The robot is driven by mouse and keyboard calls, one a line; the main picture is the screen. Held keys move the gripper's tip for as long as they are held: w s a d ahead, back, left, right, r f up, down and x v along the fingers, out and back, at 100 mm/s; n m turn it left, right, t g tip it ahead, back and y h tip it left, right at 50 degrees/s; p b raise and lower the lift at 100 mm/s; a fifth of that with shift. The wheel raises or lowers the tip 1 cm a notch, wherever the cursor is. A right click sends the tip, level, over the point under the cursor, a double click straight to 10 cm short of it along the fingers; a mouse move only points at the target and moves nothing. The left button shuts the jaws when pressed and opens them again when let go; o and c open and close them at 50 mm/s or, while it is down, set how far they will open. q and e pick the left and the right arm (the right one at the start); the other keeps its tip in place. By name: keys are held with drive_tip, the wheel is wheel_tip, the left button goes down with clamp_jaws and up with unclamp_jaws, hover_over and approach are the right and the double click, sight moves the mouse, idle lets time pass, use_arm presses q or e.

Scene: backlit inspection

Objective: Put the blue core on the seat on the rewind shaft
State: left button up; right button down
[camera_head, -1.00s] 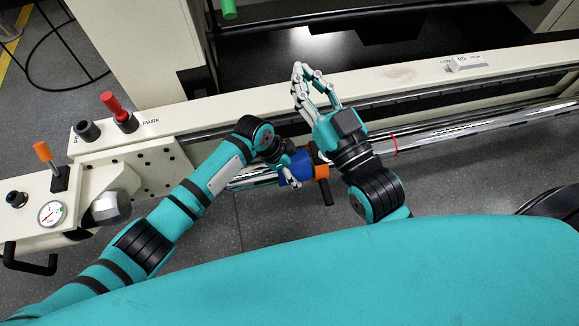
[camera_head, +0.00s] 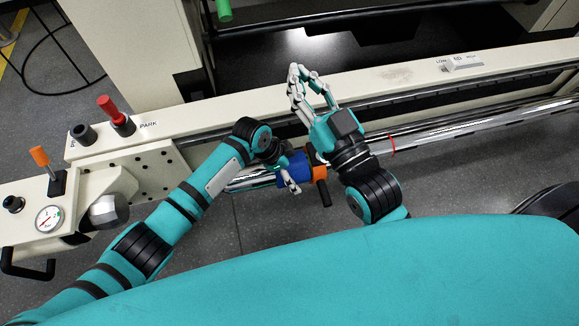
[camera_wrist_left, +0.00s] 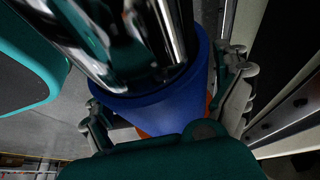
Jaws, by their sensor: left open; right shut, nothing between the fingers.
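The blue core (camera_head: 294,170) is around the chrome rewind shaft (camera_head: 245,181), at its left part; it also shows in the left wrist view (camera_wrist_left: 160,108). An orange collar (camera_head: 319,173) sits directly to its right; I cannot tell whether they touch. The seat cannot be made out apart from these. My left gripper (camera_head: 290,178) is open, with its fingers on either side of the core; the wrist view shows a finger at each side. My right gripper (camera_head: 307,75) is shut and empty, above the shaft in the picture, over the cream beam.
The cream beam (camera_head: 395,77) runs behind the shaft. A red ring (camera_head: 391,146) marks the shaft to the right of my right arm. A control box with a gauge (camera_head: 48,218), an orange lever (camera_head: 40,156) and a red lever (camera_head: 107,105) stands at left.

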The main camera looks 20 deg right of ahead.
use_arm(q)
drive_tip(key=v, duration=1.2)
idle(0.4)
